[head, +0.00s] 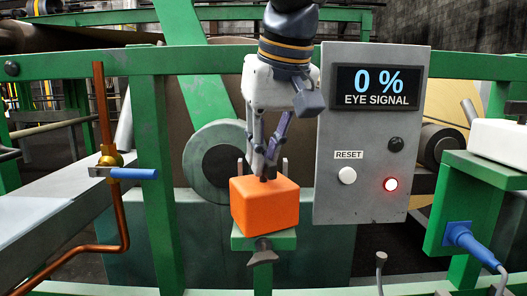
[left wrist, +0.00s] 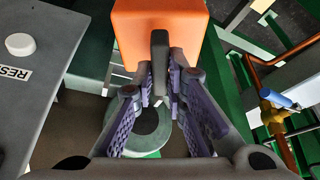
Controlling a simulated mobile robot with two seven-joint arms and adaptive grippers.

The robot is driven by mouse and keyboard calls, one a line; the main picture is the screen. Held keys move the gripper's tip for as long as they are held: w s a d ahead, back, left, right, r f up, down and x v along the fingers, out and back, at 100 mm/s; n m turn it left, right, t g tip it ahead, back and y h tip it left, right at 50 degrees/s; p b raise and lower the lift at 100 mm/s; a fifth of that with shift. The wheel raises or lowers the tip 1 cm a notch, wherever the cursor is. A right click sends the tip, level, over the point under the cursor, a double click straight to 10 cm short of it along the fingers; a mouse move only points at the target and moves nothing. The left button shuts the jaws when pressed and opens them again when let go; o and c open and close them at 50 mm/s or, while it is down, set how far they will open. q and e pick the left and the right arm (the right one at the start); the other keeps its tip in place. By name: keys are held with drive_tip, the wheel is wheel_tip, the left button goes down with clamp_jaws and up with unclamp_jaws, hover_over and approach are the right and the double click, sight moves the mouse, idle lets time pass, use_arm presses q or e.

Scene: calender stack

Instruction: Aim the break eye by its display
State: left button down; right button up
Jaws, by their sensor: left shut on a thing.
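The orange block (head: 264,206), which I take to be the break eye, sits on a green bracket (head: 277,241) with a dark clamp knob (head: 263,252) below. My left gripper (head: 266,168) comes down from above behind the block. In the left wrist view, its fingers (left wrist: 160,85) are shut on a dark grey tab (left wrist: 159,50) at the orange block (left wrist: 130,30). The display (head: 377,93) on the grey panel reads "0 %" and "EYE SIGNAL". My right gripper is not in view.
The grey panel (head: 330,205) has a white RESET button (head: 347,176), a lit red lamp (head: 391,184) and a dark knob (head: 396,144). A white housing (head: 497,138) stands on a green stand at right, near a blue plug (head: 460,234). A copper pipe with a blue-handled valve (head: 135,173) is at left.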

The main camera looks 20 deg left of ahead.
use_arm(q)
drive_tip(key=n+g, duration=0.1)
drive_tip(key=n, duration=0.2)
drive_tip(key=shift+w+d+n+y, duration=0.1)
drive_tip(key=shift+n+y, duration=0.3)
drive_tip(key=n+g, duration=0.1)
drive_tip(key=n, duration=0.2)
drive_tip(key=shift+w+n+g, duration=0.15)
drive_tip(key=shift+n+g, duration=0.15)
drive_tip(key=n, duration=0.2)
drive_tip(key=n+g, duration=0.1)
drive_tip(key=shift+w+f+n+g, duration=0.1)
drive_tip(key=shift+f+n+g, duration=0.05)
drive_tip(key=shift+n+g, duration=0.2)
drive_tip(key=shift+n+g+b, duration=0.25)
drive_tip(key=shift+n+b, duration=0.2)
drive_tip(key=shift+n, duration=0.5)
drive_tip(key=c, duration=1.6)
unclamp_jaws()
